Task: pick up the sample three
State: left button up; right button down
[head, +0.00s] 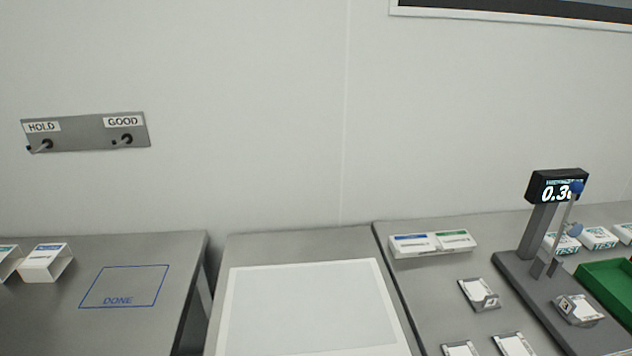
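Several small grey holders with white pieces are on the right table. One holder (479,294) sits left of the gauge stand, two more, a holder (461,349) and another holder (514,344), are cut by the bottom edge. A further tilted holder (578,309) rests on the base of the gauge stand (537,235). Its small mark is too small to read surely, so I cannot tell which one is sample three. Neither of my grippers shows in the head view.
The gauge has a lit display (557,190) and a blue-knobbed lever. A green tray (609,287) and white TEST boxes (598,238) stand at right. A label box (432,243) is behind the holders. The middle table's white panel (310,305) and the DONE outline (124,286) are empty.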

aim_at(581, 304)
jog(key=l+z, duration=0.15)
jog(key=z, duration=0.35)
jog(key=k+l+z, duration=0.1)
jog(key=l+z, duration=0.15)
jog(key=z, duration=0.2)
jog(key=l+z, duration=0.15)
jog(key=z, duration=0.35)
